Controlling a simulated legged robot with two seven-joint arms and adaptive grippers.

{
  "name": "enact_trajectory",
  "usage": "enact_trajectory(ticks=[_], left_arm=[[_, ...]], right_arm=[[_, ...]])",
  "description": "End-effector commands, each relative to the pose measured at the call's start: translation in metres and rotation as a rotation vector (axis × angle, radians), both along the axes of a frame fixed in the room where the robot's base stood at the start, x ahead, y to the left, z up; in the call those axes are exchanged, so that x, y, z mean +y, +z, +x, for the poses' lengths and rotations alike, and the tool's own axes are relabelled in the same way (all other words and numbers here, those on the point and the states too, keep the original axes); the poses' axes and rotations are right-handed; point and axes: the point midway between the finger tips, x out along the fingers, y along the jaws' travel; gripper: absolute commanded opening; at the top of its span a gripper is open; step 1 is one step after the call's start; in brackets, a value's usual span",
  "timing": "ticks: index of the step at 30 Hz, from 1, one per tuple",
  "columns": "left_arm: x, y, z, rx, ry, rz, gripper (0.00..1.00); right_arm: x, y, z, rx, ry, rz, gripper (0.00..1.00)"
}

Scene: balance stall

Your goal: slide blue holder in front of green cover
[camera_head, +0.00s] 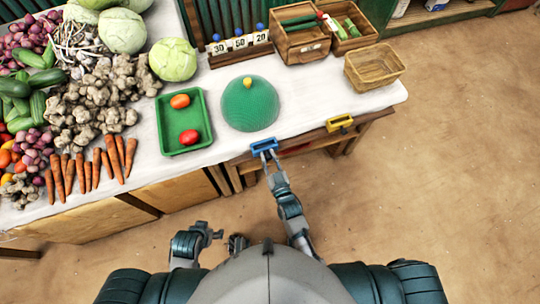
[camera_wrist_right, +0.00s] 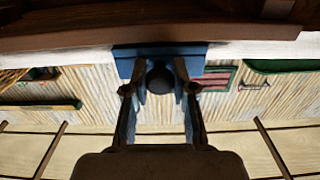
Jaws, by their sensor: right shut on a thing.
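The blue holder (camera_head: 264,146) is at the front edge of the white table, just below and slightly right of the green cover's middle. My right gripper (camera_head: 266,156) is shut on it; the wrist view shows the blue holder (camera_wrist_right: 128,62) at the fingertips. The green cover (camera_head: 250,108) is a dome with a yellow knob, standing on the table behind the holder. My left gripper (camera_head: 213,233) is low in the head view, off the table and empty; its opening is unclear.
A yellow holder (camera_head: 340,123) sits on the same front edge to the right. A green tray (camera_head: 167,129) with two red-orange vegetables stands left of the cover. A wicker basket (camera_head: 374,70) is at the right, number cards (camera_head: 240,43) behind. Vegetables fill the left side.

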Motion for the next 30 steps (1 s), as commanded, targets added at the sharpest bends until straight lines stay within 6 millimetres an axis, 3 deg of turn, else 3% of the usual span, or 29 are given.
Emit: enact_trajectory(ticks=[4, 5, 7, 8, 16, 20, 30], left_arm=[[-0.001, 0.0, 0.0, -0.001, 0.0, -0.001, 0.8], [-0.001, 0.0, 0.001, -0.001, -0.001, -0.004, 0.8], [0.001, -0.001, 0.001, -0.003, 0.0, -0.003, 0.8], [0.001, -0.001, 0.001, -0.003, 0.001, -0.002, 0.8], [0.001, -0.001, 0.001, -0.002, -0.001, -0.002, 0.8], [0.001, 0.0, 0.001, -0.002, -0.001, -0.002, 0.8], [0.0, 0.0, 0.001, -0.003, -0.001, -0.002, 0.8]], right_arm=[[-0.001, 0.001, 0.001, -0.003, 0.0, -0.001, 0.0], [-0.001, 0.001, 0.001, -0.003, 0.0, -0.001, 0.3], [-0.001, 0.001, 0.001, -0.003, 0.0, -0.001, 0.48], [0.0, 0.001, 0.001, -0.003, 0.0, -0.001, 0.5], [0.001, 0.0, 0.0, -0.002, 0.0, -0.003, 0.5], [-0.003, -0.001, -0.01, 0.001, 0.0, -0.004, 0.5], [-0.026, -0.002, -0.078, 0.002, 0.001, -0.003, 0.5]])
